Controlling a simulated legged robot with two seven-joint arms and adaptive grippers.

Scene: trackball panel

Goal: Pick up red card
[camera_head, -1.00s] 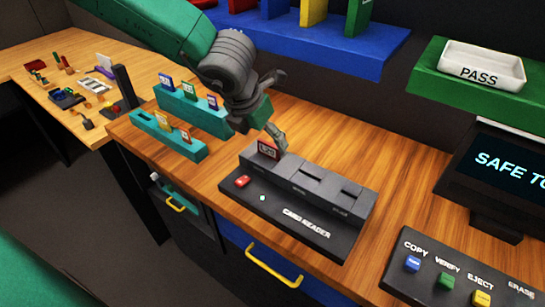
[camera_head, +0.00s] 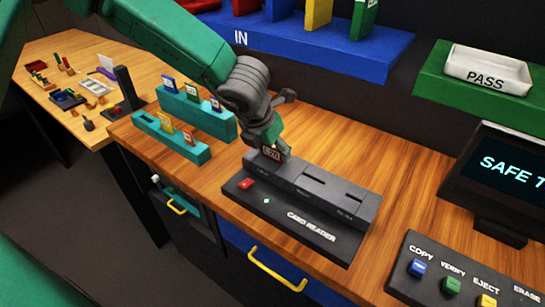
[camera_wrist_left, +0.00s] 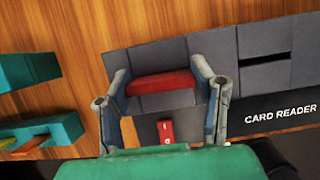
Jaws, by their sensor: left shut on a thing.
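The red card (camera_head: 271,153) stands upright at the left end of the grey card reader (camera_head: 335,240). My left gripper (camera_head: 273,146) is shut on the card from above. The wrist view shows the red card (camera_wrist_left: 161,83) between the two fingers (camera_wrist_left: 168,88), one at each side. I cannot tell whether the card's lower edge is still in the slot. My right gripper is out of view.
Teal racks (camera_head: 185,147) with several cards stand to the left. A button panel (camera_head: 430,290) and a screen (camera_head: 505,180) are at the right. A blue shelf (camera_head: 350,45) hangs behind.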

